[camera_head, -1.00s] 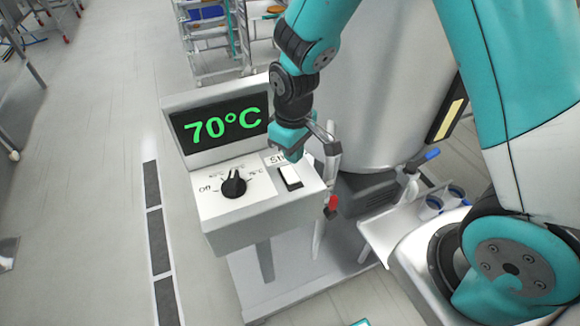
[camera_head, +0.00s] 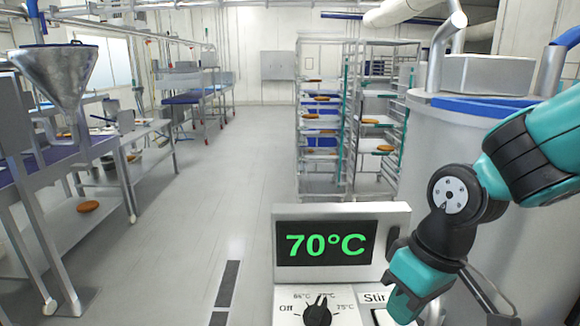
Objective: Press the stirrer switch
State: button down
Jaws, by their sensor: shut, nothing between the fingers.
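The control box has a screen (camera_head: 325,243) reading 70°C in green and a sloped white panel below it. A black knob (camera_head: 317,312) marked Off and with temperatures sits on the panel's left. A label beginning "Stir" (camera_head: 374,298) is on its right, partly covered by my gripper. Just a sliver of the stirrer switch (camera_head: 379,317) shows at the bottom edge, so its position cannot be read. My gripper (camera_head: 404,305) is shut and empty, pointing down over the right of the panel. Whether it touches the switch cannot be seen.
A large steel kettle (camera_head: 470,150) stands right behind my arm, with a grey pipe (camera_head: 485,290) beside the gripper. Racks with brown rounds (camera_head: 375,120) stand behind. A steel funnel (camera_head: 58,75) and tables are at left. The floor aisle (camera_head: 200,200) is clear.

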jog(key=s+a+r+y+b, duration=0.1)
jog(key=s+b, duration=0.2)
jog(key=s, duration=0.6)
jog(key=shift+s+r+n, duration=0.3)
jog(key=shift+s+n, duration=0.05)
jog(key=shift+n, duration=0.05)
